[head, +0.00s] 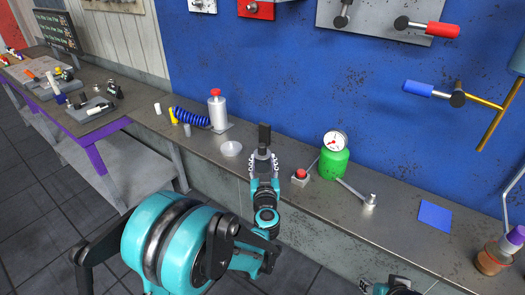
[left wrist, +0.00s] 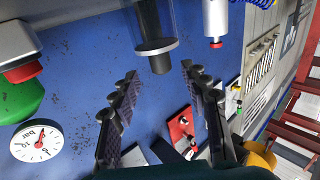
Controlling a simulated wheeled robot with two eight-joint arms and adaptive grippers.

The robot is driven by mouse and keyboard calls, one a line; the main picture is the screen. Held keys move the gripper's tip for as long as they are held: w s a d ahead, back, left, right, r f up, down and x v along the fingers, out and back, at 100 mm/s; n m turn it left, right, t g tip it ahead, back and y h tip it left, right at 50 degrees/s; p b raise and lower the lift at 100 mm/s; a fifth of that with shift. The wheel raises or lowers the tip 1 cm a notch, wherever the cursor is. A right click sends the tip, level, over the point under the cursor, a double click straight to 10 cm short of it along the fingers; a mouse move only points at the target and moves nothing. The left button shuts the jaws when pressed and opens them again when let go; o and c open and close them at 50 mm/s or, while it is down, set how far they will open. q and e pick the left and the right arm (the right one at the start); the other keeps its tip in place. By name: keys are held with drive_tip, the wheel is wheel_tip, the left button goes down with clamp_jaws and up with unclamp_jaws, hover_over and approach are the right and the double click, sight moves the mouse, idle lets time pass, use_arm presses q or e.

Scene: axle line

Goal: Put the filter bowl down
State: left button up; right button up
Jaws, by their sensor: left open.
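My left gripper (head: 263,158) is open over the bench (head: 410,226). In the left wrist view, its two fingers (left wrist: 157,78) stand well apart. Above them in that upside-down view is a clear cylinder (left wrist: 168,17) with a grey rim and a dark core, which looks like the filter bowl. The dark end of the core lies near the gap between the fingertips, and neither finger visibly touches it. In the head view, a dark upright piece (head: 264,133) shows just beyond the gripper, which hides what is below. Whether the bowl's base touches the bench is hidden.
A blue square (head: 435,217) lies farther right. The blue wall (head: 290,70) rises behind.

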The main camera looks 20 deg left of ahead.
use_arm(q)
drive_tip(key=s+d+r+m+h, duration=0.6)
drive_tip(key=s+d+r+h, duration=0.2)
drive_tip(key=s+d+h, duration=0.15)
drive_tip(key=s+a+f+n+g+y, duration=0.1)
drive_tip(key=s+a+f+g, duration=0.2)
drive_tip(key=s, duration=0.4)
drive_tip(key=s+a+f+g+y, duration=0.2)
drive_tip(key=s+a+f+g, duration=0.1)
drive_tip(key=s+f, duration=0.2)
drive_tip(key=s+a+f+n+g+y, duration=0.1)
drive_tip(key=s+f+g, duration=0.3)
drive_tip(key=s, duration=0.5)
drive_tip(key=shift+a+f+n, duration=0.3)
drive_tip(key=shift+a+f, duration=0.1)
drive_tip(key=shift+a, duration=0.5)
